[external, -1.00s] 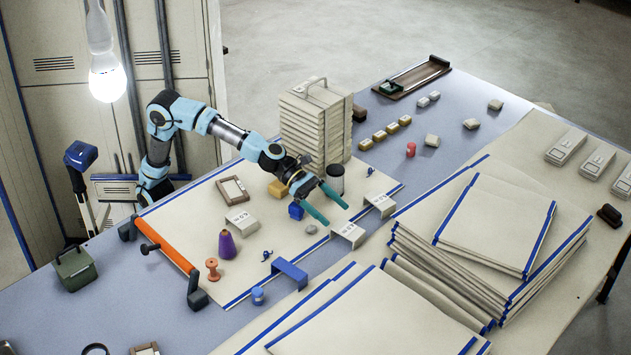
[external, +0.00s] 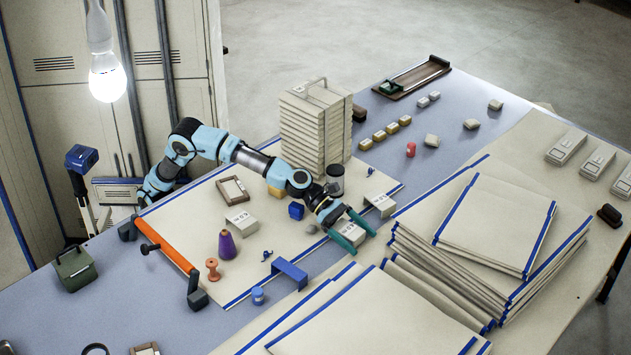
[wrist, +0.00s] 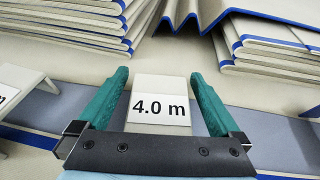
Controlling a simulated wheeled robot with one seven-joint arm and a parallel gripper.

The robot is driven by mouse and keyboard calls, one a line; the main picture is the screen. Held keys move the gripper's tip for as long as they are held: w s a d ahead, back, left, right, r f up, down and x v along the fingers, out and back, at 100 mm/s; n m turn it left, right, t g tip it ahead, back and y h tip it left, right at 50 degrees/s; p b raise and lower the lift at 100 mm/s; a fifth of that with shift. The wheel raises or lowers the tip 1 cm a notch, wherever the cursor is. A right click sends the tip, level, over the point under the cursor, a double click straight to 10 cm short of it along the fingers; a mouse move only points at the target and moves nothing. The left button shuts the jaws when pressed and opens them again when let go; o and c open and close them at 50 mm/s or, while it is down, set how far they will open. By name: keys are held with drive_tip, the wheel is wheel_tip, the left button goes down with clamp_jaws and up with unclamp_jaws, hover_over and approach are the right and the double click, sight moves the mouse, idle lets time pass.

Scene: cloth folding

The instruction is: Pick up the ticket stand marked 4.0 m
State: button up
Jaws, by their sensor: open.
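The ticket stand marked 4.0 m (wrist: 160,108) is a small off-white stand with black lettering, in the middle of the wrist view. It lies between the two teal fingers of my gripper (wrist: 160,95), with a gap visible on each side. In the external view the stand (external: 349,235) shows between the fingers of my gripper (external: 361,236), partly hidden by them. My gripper is open and holds nothing. The stand's lower front part is hidden by the gripper body in the wrist view.
Another ticket stand (external: 380,205) is close by at the upper right, and one more stand (external: 241,221) is at the left. A cloth stack (external: 480,240) rises just beyond my fingers. A dark jar (external: 335,180) and a tall folded pile (external: 316,125) stand behind my wrist.

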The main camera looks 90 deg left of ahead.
drive_tip(key=shift+w, duration=0.1)
drive_tip(key=c, duration=1.3)
